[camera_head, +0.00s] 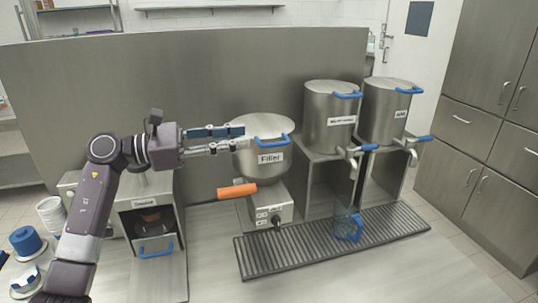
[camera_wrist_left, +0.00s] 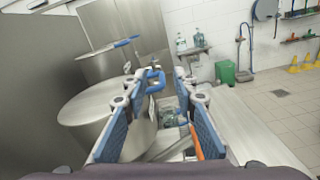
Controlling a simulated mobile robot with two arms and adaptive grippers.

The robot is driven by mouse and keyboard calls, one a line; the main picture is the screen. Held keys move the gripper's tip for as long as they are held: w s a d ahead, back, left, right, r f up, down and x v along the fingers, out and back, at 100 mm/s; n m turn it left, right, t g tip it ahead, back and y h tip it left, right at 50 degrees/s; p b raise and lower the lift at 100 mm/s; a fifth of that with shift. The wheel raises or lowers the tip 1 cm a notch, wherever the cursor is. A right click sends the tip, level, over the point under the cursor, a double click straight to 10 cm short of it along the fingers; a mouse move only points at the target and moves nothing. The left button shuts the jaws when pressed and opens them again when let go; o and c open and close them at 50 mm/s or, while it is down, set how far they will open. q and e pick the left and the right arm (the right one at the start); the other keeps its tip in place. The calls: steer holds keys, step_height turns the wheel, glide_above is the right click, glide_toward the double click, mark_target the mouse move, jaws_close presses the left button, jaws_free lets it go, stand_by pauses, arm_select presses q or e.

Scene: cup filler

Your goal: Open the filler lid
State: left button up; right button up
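The filler (camera_head: 262,165) is a steel pot labelled "Filler" with a flat round lid (camera_head: 262,126). The lid lies closed on the pot and has a blue handle (camera_head: 274,140) at its front. My left gripper (camera_head: 242,137) reaches in from the left over the near side of the lid. In the left wrist view my left gripper (camera_wrist_left: 160,90) has its two fingers spread apart, and the lid's blue handle (camera_wrist_left: 156,80) shows between and just beyond the fingertips. Contact with the handle cannot be told. My right gripper is not in view.
An orange handle (camera_head: 237,190) sticks out below the filler. Two labelled steel containers (camera_head: 330,117) (camera_head: 388,112) with blue-handled taps stand to the right. A blue-handled clear jug (camera_head: 348,227) stands on the drip grate (camera_head: 300,250). A sealer machine (camera_head: 150,215) stands below my left arm.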

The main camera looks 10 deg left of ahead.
mark_target(269, 145)
arm_select(q)
steer(key=w+d+f, duration=0.1)
steer(key=d, duration=0.1)
steer(key=w+d+f+p, duration=0.1)
steer(key=d, duration=0.1)
steer(key=w+d+f, duration=0.1)
steer(key=d, duration=0.2)
steer(key=shift+w, duration=0.2)
steer(key=shift+d+f, duration=0.1)
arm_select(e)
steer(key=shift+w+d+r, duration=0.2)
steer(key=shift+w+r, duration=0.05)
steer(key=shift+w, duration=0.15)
arm_select(q)
steer(key=shift+c, duration=0.6)
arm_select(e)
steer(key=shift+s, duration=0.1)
arm_select(q)
jaws_close()
